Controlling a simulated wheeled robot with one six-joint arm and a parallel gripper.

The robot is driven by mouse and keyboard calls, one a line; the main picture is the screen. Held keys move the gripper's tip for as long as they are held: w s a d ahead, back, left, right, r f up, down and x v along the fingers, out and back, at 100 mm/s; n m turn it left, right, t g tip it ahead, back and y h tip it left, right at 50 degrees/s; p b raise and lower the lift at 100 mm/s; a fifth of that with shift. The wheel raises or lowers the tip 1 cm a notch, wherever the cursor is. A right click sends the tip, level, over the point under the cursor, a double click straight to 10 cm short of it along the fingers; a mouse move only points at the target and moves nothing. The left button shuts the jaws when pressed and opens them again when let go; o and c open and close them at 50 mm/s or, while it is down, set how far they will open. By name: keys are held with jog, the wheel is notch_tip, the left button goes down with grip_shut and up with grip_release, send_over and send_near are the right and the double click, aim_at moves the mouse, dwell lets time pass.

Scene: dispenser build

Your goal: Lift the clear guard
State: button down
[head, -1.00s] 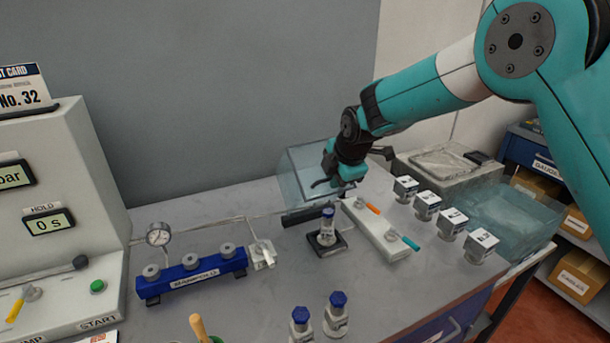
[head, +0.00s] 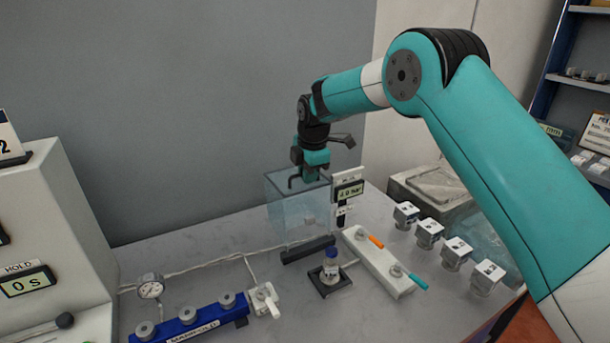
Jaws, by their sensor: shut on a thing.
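The clear guard (head: 290,218) is a see-through, bluish box-like cover near the back of the grey table. It stands upright behind a dark bar (head: 308,250). My gripper (head: 308,183) points down at its top edge and is shut on it. The fingertips are small here, and the exact hold on the edge is hard to make out.
A white block with orange and teal levers (head: 378,262) and several white cubes (head: 430,233) lie to the right. A blue manifold (head: 190,318) and a gauge (head: 150,286) are at front left.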

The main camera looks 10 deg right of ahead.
jog(key=shift+w+d+f, duration=0.1)
jog(key=shift+w, duration=0.35)
jog(key=c, duration=1.5)
grip_release()
jog(key=shift+a, duration=0.2)
jog(key=shift+r, duration=0.2)
jog(key=s+r+b, duration=0.3)
jog(key=r+b, duration=0.1)
jog(key=r, duration=1.2)
jog(key=shift+d+r, duration=0.4)
jog(key=shift+d, duration=0.05)
